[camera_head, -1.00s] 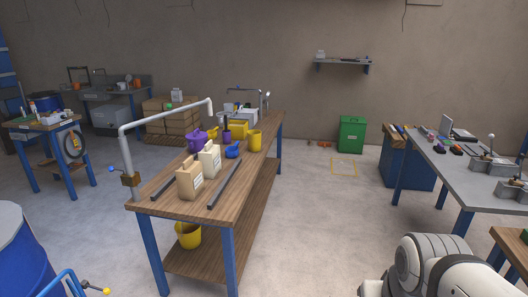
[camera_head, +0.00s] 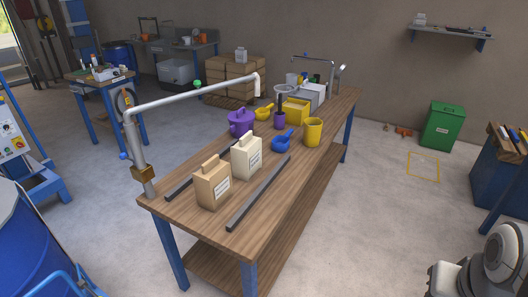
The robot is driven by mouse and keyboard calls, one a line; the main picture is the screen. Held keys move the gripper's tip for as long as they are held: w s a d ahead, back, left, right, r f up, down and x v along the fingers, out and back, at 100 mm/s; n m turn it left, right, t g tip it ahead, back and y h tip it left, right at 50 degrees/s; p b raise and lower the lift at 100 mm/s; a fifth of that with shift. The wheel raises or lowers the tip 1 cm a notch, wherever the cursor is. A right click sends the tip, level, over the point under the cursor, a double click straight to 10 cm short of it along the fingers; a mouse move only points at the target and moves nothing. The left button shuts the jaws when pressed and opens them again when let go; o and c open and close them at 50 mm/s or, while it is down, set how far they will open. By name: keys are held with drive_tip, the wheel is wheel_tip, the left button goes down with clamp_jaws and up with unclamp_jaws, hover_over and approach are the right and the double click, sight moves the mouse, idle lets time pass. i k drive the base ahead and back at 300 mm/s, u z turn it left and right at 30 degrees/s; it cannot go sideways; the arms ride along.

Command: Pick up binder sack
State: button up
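Two small sacks with labels stand upright on the wooden bench (camera_head: 200,219). One is a tan sack (camera_head: 212,186) near the bench's front end. The other is a cream sack (camera_head: 247,157) just behind it and to its right. The label text is too small to read, so I cannot tell which one is the binder sack. White and grey links of my arm show at the lower right, well apart from the sacks. My gripper is not in view.
Dark bars (camera_head: 258,194) lie beside the sacks. A white pipe (camera_head: 190,93) arches over the bench's left side. A purple pot (camera_head: 240,122), blue scoop (camera_head: 282,141) and yellow jug (camera_head: 313,132) stand farther back. A blue drum (camera_head: 35,245) is at lower left.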

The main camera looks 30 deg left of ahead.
sight(213, 183)
drive_tip(key=i, duration=1.5)
drive_tip(key=u, duration=2.9)
drive_tip(key=k, duration=0.8)
drive_tip(key=z, duration=0.05)
drive_tip(key=i, duration=0.8)
drive_tip(key=u, duration=0.05)
